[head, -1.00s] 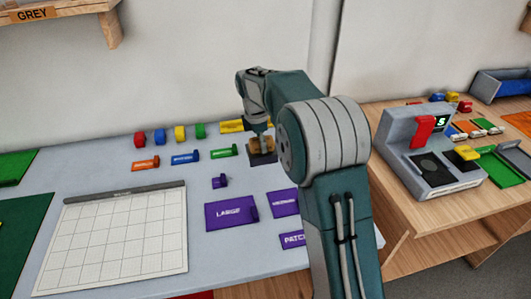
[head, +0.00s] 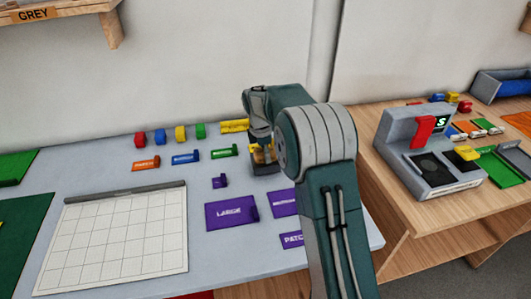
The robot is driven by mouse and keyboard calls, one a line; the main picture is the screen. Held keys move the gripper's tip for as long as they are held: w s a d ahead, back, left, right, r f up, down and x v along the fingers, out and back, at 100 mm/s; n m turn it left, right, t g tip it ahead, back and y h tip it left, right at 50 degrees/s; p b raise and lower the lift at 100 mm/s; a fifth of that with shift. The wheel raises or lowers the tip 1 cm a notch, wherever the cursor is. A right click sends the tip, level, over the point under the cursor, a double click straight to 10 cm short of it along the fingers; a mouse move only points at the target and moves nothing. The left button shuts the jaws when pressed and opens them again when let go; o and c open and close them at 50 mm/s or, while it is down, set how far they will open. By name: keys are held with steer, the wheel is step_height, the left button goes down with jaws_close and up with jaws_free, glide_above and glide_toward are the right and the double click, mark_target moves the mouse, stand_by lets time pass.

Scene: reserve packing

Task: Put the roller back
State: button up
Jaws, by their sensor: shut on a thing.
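My gripper (head: 262,148) reaches down over the back right of the pale table. It is shut on the roller (head: 259,155), a small tan-brown piece. The roller is partly covered by the fingers. A dark block-like stand (head: 266,170) shows directly below the roller. I cannot tell whether the roller touches the stand or is just above it.
Purple pads (head: 231,215) lie in front of the gripper. Orange, blue and green labelled pieces (head: 185,156) lie to its left, with coloured blocks behind. A gridded white board (head: 120,235) is at left. A grey machine (head: 430,155) stands on the wooden table at right.

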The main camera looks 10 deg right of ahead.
steer(key=shift+s+f, duration=0.15)
steer(key=shift+f, duration=0.5)
steer(key=shift+c, duration=0.6)
steer(key=o, duration=1.3)
steer(key=shift+f, duration=0.1)
steer(key=shift+r, duration=0.2)
